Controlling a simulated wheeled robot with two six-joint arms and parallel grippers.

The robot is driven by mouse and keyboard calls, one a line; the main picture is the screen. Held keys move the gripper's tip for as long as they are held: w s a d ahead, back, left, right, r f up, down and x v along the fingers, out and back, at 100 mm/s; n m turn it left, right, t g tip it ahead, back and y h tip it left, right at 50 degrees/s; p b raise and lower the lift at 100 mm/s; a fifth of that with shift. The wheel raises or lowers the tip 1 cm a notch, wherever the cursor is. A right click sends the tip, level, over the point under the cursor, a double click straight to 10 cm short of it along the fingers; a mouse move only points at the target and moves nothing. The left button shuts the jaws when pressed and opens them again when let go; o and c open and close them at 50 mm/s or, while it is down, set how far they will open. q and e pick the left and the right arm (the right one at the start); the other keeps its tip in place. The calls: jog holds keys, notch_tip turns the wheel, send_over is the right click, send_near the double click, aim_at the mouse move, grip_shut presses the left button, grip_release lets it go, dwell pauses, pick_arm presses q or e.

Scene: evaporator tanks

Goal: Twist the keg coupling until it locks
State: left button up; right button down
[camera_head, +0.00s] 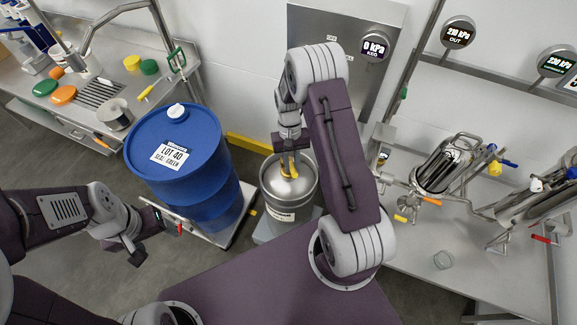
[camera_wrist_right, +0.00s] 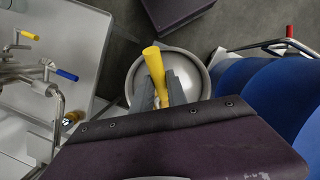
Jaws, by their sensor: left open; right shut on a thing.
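The silver keg (camera_head: 277,205) stands upright on a low grey block in the middle of the head view. The yellow handle of the keg coupling (camera_head: 291,173) is on top of it. My right gripper (camera_head: 288,160) reaches down over the keg top and is shut on this coupling. In the right wrist view the yellow handle (camera_wrist_right: 155,68) sticks out between the grey fingers (camera_wrist_right: 162,90), with the keg's round rim (camera_wrist_right: 203,62) behind. The coupling's lower part is hidden. My left gripper (camera_head: 150,236) is open and empty, in front of the blue drum.
A blue drum (camera_head: 200,190) with a lot label stands left of the keg on a pale platform. A keg gauge (camera_head: 373,48) reads 0 kPa. Steel benches with tools (camera_head: 95,92) and pipework (camera_head: 445,175) flank both sides.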

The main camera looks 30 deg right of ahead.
jog(key=shift+a+r+m+p, duration=0.1)
jog(key=shift+a+m+p, duration=0.1)
jog(key=shift+m+p, duration=0.2)
jog(key=shift+w+a+m, duration=0.1)
jog(key=shift+a+m, duration=0.05)
jog(key=shift+m, duration=0.25)
